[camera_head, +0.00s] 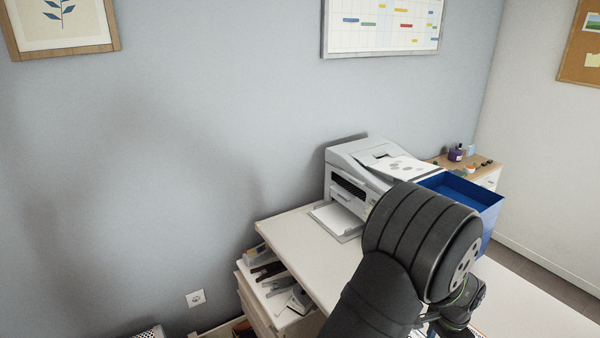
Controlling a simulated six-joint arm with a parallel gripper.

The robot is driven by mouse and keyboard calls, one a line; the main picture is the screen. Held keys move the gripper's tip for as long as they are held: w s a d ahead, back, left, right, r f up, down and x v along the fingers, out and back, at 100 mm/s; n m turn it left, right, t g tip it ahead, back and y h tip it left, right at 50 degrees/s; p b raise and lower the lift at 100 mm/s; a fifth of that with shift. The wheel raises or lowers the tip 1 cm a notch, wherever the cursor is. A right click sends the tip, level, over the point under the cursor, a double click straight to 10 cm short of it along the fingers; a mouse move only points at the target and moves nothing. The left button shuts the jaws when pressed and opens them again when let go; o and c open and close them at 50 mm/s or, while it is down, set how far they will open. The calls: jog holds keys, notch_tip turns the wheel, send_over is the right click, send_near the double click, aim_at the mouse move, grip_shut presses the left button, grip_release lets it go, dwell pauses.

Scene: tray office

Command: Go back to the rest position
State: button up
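My dark arm rises from the bottom edge, right of the middle, in the head camera view. It bends over the white desk (305,257), and its wrist end points down toward the bottom edge. My gripper's fingers do not show; they are hidden by my arm or lie below the picture. I cannot see whether anything is held.
A white printer (350,170) stands on the desk against the wall. A blue bin (491,213) is right behind my arm, partly covered by it. A drawer unit (255,307) with small items is at lower left. The desk's left part is clear.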

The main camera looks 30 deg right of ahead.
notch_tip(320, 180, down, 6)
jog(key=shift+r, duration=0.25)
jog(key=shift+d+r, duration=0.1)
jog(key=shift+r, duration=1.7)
